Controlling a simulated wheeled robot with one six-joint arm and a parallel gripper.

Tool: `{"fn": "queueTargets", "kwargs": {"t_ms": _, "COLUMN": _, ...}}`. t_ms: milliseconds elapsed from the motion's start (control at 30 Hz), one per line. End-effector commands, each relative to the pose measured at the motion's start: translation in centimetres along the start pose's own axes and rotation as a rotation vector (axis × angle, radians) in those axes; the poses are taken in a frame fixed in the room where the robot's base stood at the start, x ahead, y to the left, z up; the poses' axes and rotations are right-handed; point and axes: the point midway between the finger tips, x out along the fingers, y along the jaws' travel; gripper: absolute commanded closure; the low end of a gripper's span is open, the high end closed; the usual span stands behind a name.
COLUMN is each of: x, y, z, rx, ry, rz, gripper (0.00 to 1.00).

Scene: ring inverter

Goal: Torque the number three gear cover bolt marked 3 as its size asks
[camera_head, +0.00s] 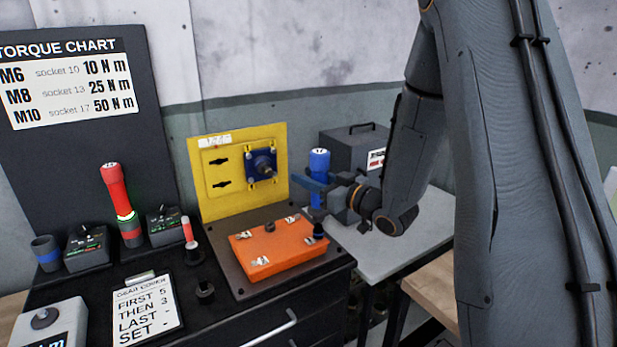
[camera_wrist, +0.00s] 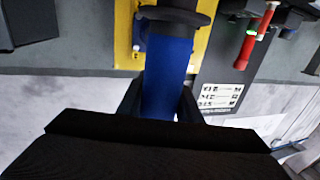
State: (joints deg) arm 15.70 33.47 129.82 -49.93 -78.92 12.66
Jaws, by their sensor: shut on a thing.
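My gripper (camera_head: 318,190) is shut on a blue torque tool (camera_head: 319,163), held upright; its cap seems to read 17. The tool also shows in the wrist view (camera_wrist: 166,75) between my two fingers. Its dark lower end is at the right corner of the orange gear cover (camera_head: 275,249); I cannot tell whether it touches a bolt. Small white tags mark the cover's corners, too small to read. The torque chart (camera_head: 70,90) pairs M6, M8 and M10 with 10, 25 and 50 N m.
A red tool (camera_head: 116,190) with a lit green ring and a smaller red one (camera_head: 188,232) stand at left. A blue-banded cup (camera_head: 46,252) looks empty. A yellow panel (camera_head: 222,198) rises behind the cover. A grey box (camera_head: 350,146) stands on the right table.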

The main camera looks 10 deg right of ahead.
Motion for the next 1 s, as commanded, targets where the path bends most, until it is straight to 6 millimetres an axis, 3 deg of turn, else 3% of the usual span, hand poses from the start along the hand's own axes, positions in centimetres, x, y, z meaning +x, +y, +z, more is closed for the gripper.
{"fn": "queueTargets", "kwargs": {"t_ms": 1000, "x": 0.0, "y": 0.0, "z": 1.1, "rx": 0.0, "ry": 0.0, "rz": 0.0, "gripper": 0.97}}
